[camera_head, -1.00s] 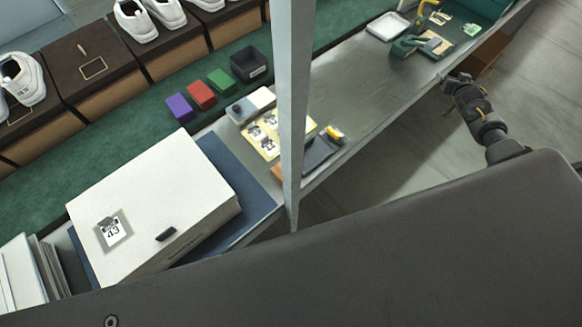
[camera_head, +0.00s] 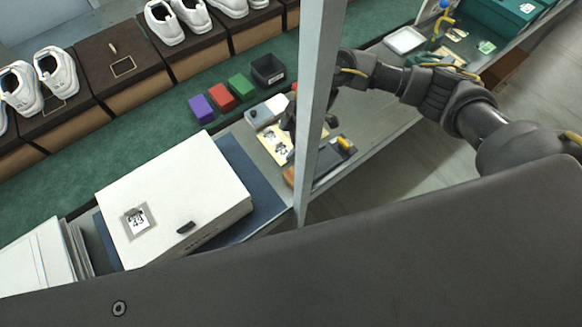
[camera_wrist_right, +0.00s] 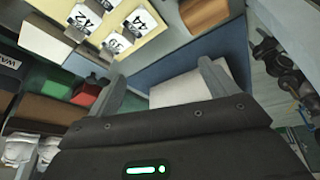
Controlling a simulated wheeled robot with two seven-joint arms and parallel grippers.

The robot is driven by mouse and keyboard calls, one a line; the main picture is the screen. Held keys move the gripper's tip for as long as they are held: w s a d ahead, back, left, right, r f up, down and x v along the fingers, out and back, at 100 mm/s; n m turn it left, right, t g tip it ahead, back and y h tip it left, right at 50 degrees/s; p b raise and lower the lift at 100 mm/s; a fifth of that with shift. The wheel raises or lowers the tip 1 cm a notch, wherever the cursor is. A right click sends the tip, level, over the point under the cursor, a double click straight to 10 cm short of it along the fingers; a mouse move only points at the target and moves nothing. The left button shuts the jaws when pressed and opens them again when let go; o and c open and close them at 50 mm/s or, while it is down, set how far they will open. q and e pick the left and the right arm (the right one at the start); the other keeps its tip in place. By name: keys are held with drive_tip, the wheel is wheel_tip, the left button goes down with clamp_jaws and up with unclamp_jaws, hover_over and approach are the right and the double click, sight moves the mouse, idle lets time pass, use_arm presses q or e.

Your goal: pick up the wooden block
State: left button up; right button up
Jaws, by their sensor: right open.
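The wooden block (camera_head: 289,176) is a small brown piece on the grey bench, just left of the upright post and partly hidden by it. In the right wrist view the brown block (camera_wrist_right: 205,12) lies at the top edge, cut off by the frame, beyond the fingertips. My right gripper (camera_head: 290,122) hangs over the yellow card area, farther back than the block and partly hidden by the post. In the wrist view its two fingers (camera_wrist_right: 160,80) are apart with nothing between them. My left gripper is not in view.
The grey post (camera_head: 318,110) stands in front of my right arm. A white box (camera_head: 175,200) on a blue mat lies left of the block. The yellow board (camera_head: 279,152) with number tags and a dark tray (camera_head: 330,160) are close by. Coloured blocks (camera_head: 221,97) sit behind.

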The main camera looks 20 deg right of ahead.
sight(294, 175)
drive_tip(key=s+n+h, duration=0.1)
drive_tip(key=s, duration=0.1)
drive_tip(key=s+n+h, duration=0.1)
drive_tip(key=s+n, duration=0.1)
drive_tip(key=s+n+g, duration=0.1)
drive_tip(key=s, duration=0.1)
drive_tip(key=shift+s+d+f+n+h, duration=0.3)
drive_tip(key=shift+d+f+h, duration=0.05)
drive_tip(key=shift+f+h, duration=0.05)
drive_tip(key=shift+s+d, duration=0.1)
drive_tip(key=shift+d, duration=0.05)
drive_tip(key=f, duration=0.5)
drive_tip(key=shift+s+a+f+b, duration=0.1)
drive_tip(key=shift+a+f+b, duration=0.2)
drive_tip(key=shift+a+b, duration=0.05)
drive_tip(key=shift+s+a+f+p, duration=0.1)
drive_tip(key=shift+a+f+p, duration=0.1)
drive_tip(key=shift+f, duration=1.15)
drive_tip(key=shift+a+f+p, duration=0.1)
drive_tip(key=shift+f+p, duration=0.05)
drive_tip(key=shift+f, duration=1.15)
drive_tip(key=c, duration=1.1)
drive_tip(key=shift+d+r, duration=0.1)
drive_tip(key=shift+r, duration=0.05)
